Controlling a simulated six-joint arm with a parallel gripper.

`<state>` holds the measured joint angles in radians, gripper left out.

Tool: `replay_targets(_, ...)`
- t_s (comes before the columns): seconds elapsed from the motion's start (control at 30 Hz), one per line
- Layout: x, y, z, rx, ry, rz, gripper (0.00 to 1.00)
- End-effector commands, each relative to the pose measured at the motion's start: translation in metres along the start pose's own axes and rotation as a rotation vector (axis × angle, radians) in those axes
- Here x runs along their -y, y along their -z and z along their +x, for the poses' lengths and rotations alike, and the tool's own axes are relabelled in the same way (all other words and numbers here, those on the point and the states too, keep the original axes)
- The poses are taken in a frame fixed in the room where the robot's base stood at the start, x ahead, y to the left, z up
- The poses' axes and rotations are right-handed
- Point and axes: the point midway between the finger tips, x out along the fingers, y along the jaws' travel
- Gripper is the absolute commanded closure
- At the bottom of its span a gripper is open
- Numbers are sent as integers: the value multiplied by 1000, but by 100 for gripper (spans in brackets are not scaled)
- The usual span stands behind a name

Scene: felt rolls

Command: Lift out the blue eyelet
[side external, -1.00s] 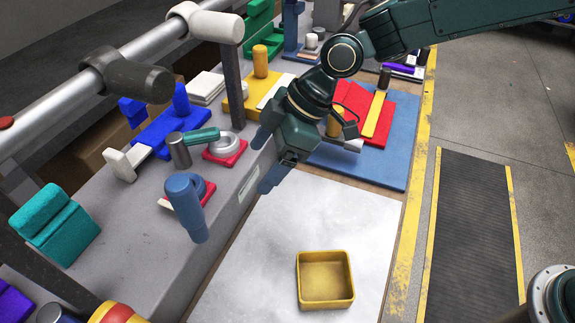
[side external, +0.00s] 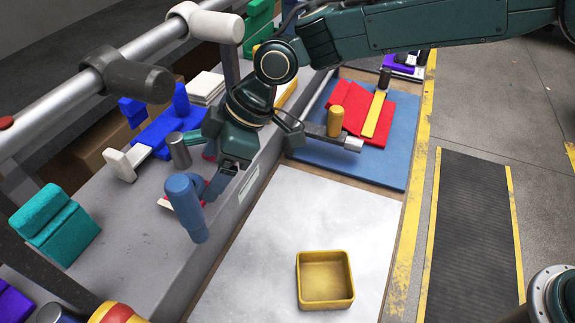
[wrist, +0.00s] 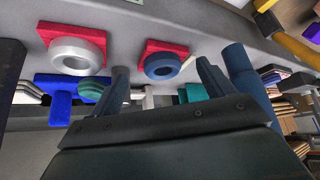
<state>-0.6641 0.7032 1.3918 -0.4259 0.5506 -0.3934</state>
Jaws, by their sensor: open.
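The blue eyelet (wrist: 161,75) is a thick blue ring on a red square plate (wrist: 180,47), seen in the wrist view ahead of my fingers and between them. In the side view it is mostly hidden behind my gripper (side external: 214,175) and a blue post (side external: 185,205). My gripper is open and empty, with its fingers pointing down close to the eyelet. In the wrist view my gripper (wrist: 165,82) has its two fingers apart, one on each side of the eyelet. I cannot tell whether a finger touches it.
A silver ring (wrist: 78,65) on another red plate lies to the left in the wrist view. The blue post stands close to my gripper, and a grey cylinder (side external: 179,150) is behind it. An empty yellow tray (side external: 325,304) sits on the pale surface (side external: 270,235), which has free room.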

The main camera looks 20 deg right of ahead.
Motion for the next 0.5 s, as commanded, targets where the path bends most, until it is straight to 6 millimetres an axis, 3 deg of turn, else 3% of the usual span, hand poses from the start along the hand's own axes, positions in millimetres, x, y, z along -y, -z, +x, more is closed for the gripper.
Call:
replay_targets(0.23, 0, 6, 4, 0, 1, -1, 19)
replay_targets(0.5, 0, 25, 17, 0, 1, -1, 19)
